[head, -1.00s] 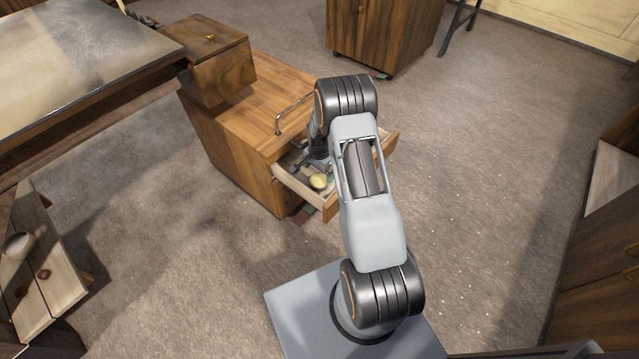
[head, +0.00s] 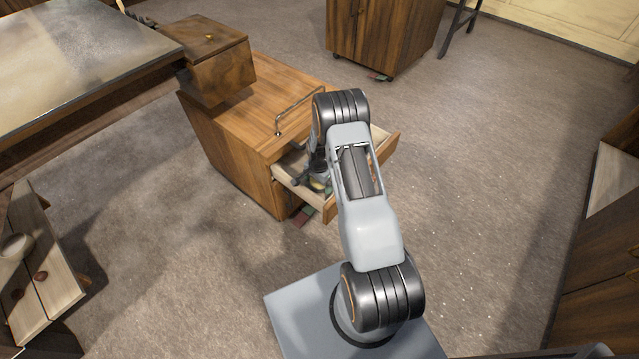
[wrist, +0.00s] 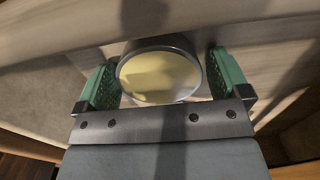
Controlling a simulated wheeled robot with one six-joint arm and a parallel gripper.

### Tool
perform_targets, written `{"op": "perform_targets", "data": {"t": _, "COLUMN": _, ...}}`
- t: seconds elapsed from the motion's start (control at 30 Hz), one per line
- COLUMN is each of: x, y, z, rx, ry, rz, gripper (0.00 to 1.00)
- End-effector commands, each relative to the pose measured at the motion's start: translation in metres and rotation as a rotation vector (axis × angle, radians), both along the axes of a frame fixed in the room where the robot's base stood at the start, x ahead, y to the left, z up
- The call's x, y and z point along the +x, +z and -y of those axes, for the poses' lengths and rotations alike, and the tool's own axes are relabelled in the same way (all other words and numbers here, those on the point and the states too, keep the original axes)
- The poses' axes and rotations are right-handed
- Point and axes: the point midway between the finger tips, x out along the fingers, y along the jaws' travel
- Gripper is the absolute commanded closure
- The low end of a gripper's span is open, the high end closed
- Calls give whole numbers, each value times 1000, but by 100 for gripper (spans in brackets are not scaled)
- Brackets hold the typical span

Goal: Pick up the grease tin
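The grease tin (wrist: 160,76) is a round grey metal tin with a pale yellow top, in the wrist view. It lies between the two green finger pads of my gripper (wrist: 166,80), with a gap showing on each side. My gripper is open around it. In the head view the tin (head: 318,186) sits in the open drawer (head: 322,198) of a wooden cabinet, partly hidden by my gripper just above it.
The drawer's walls stand close around my gripper. A metal rail (head: 300,112) runs along the cabinet top (head: 255,95) above the drawer. A wooden box (head: 212,65) is at the cabinet's left. Carpet floor is clear to the right.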

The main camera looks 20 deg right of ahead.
Motion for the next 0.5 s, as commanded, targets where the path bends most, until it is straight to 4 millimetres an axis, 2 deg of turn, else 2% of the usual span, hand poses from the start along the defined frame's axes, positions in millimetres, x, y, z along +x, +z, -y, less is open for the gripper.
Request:
{"op": "perform_targets", "data": {"t": 0.07, "x": 0, "y": 0, "z": 0, "rx": 0, "ry": 0, "rz": 0, "gripper": 13}}
{"op": "perform_targets", "data": {"t": 0.43, "x": 0, "y": 0, "z": 0, "rx": 0, "ry": 0, "rz": 0, "gripper": 49}}
{"op": "perform_targets", "data": {"t": 0.5, "x": 0, "y": 1, "z": 0, "rx": 0, "ry": 0, "rz": 1, "gripper": 50}}
